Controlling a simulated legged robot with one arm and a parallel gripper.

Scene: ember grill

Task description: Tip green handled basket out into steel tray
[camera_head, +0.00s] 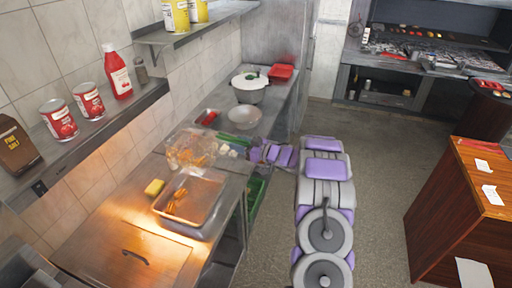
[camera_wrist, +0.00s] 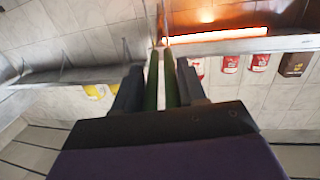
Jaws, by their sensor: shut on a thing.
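The wire basket (camera_head: 188,148) is held over the counter just behind the steel tray, with orange-brown food showing at it; how far it is tipped is hard to tell. Its green handle (camera_wrist: 151,82) runs between my fingers in the wrist view. My gripper (camera_head: 254,153) is shut on that handle, to the right of the basket; it also shows in the wrist view (camera_wrist: 160,88). The steel tray (camera_head: 207,184) lies on the counter in front of the basket, with a few orange-brown pieces in it.
A yellow block (camera_head: 154,187) lies left of the tray. A wall shelf (camera_head: 95,130) with cans and bottles overhangs the left. The floor at right is clear up to a wooden counter (camera_head: 460,210).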

